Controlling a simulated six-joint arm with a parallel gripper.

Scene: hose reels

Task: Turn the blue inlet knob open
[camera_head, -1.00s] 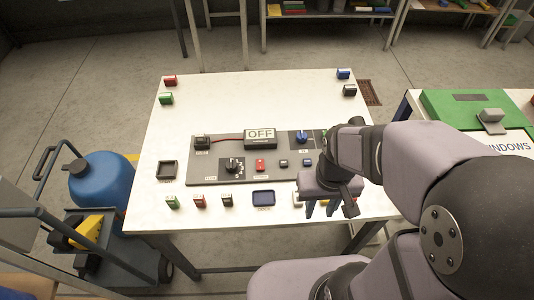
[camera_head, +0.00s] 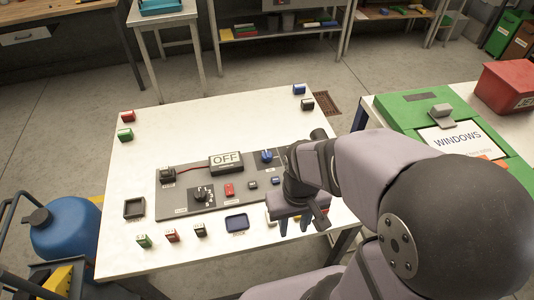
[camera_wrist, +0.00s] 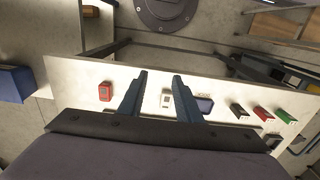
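The blue inlet knob (camera_head: 266,156) stands on the grey panel (camera_head: 172,207), right of a display box (camera_head: 225,160) reading OFF. My gripper (camera_head: 295,226) is below and to the right of the knob in the head view, over the table's front part and apart from the knob. In the wrist view its two fingers (camera_wrist: 158,96) are spread, with nothing held between them. A small pale block (camera_wrist: 166,100) shows beyond and between them. The knob does not show in the wrist view. My arm hides the panel's right end in the head view.
A black knob (camera_head: 203,194), a red button (camera_head: 229,190) and a blue dock pad (camera_head: 237,222) lie left of my gripper. Small blocks line the front edge, including a green one (camera_head: 144,241). The table's back middle is clear. A green case (camera_head: 400,112) stands at right.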

